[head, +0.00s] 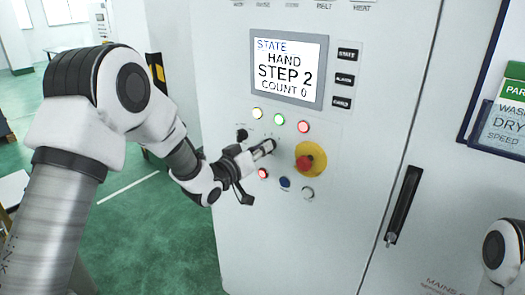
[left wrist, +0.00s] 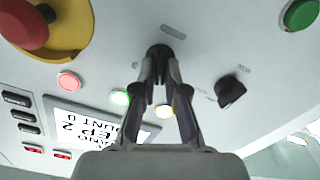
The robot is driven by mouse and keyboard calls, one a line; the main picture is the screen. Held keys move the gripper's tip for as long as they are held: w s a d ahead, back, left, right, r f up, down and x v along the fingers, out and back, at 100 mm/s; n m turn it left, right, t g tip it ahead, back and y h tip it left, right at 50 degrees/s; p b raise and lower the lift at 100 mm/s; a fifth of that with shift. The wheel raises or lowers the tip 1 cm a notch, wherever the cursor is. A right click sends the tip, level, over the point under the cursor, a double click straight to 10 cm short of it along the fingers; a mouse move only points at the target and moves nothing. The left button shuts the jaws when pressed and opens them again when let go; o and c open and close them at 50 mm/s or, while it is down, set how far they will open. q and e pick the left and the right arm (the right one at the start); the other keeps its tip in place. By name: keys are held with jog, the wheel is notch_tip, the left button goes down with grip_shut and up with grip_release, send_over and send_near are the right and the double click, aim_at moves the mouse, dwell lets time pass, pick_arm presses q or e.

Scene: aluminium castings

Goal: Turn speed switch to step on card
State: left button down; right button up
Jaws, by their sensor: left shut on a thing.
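My left gripper (head: 266,148) reaches the front panel of the white cabinet (head: 235,215). In the left wrist view its two fingers (left wrist: 160,72) are closed around a black rotary switch (left wrist: 159,50); the label beside it is too small to read. The fingers hide most of that switch in the head view. A second black rotary switch (head: 242,134) is beside it, untouched, and shows in the left wrist view (left wrist: 230,92). The card (head: 501,125) at the right edge reads WASH, DRY and SPEED; its right part is cut off. The screen (head: 286,66) reads STATE, HAND, STEP 2, COUNT 0.
A red emergency button (head: 306,162) on a yellow disc is just right of my left gripper. Several lit lamps and push buttons surround it. A black door handle (head: 403,205) is further right. Part of my right arm shows at the lower right.

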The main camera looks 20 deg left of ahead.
pick_arm(q)
jog(key=shift+n, duration=2.2)
jog(key=c, duration=1.2)
grip_release()
jog(key=shift+a, duration=0.1)
jog(key=v, duration=1.2)
jog(key=shift+w, duration=0.1)
